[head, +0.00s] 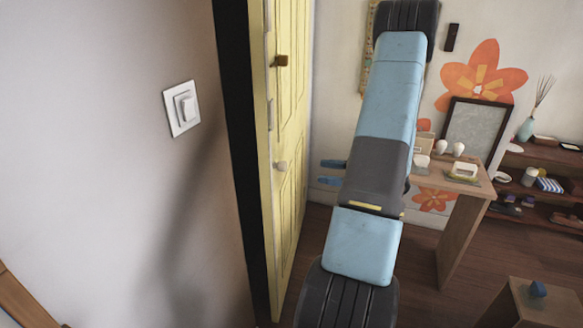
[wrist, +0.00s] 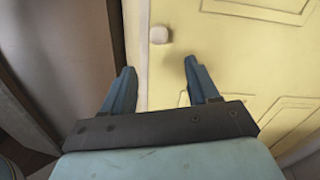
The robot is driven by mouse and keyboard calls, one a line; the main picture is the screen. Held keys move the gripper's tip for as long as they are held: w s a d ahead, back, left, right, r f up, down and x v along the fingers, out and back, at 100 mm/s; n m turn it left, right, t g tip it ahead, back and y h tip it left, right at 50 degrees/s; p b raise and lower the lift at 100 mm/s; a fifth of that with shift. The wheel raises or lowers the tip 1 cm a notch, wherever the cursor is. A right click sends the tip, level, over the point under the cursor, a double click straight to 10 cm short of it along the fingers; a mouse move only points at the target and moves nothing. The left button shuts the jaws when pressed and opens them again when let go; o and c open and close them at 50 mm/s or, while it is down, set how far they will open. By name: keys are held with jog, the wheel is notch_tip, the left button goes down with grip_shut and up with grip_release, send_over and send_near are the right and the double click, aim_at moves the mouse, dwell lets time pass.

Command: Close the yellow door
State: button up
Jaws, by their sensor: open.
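The yellow door (head: 291,120) stands ajar in the head view, seen at a steep angle, with a dark gap between its edge and the wall on the left. It carries a brown knob or latch (head: 281,61) high up and a pale round knob (head: 282,165) lower down. In the wrist view the door (wrist: 230,60) fills the middle and right, with the pale knob (wrist: 158,34) beyond the fingertips. My gripper (wrist: 160,70) is open and empty, its blue fingers pointing at the door's edge area.
A white wall with a light switch (head: 182,108) is on the left. On the right are a wooden table (head: 450,181) with small items, a dark shelf (head: 540,190) and a wooden stool (head: 538,305) with a blue object. Wood floor shows between door and table.

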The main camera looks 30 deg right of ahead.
jog(key=x, duration=1.3)
jog(key=shift+c, duration=0.2)
grip_shut()
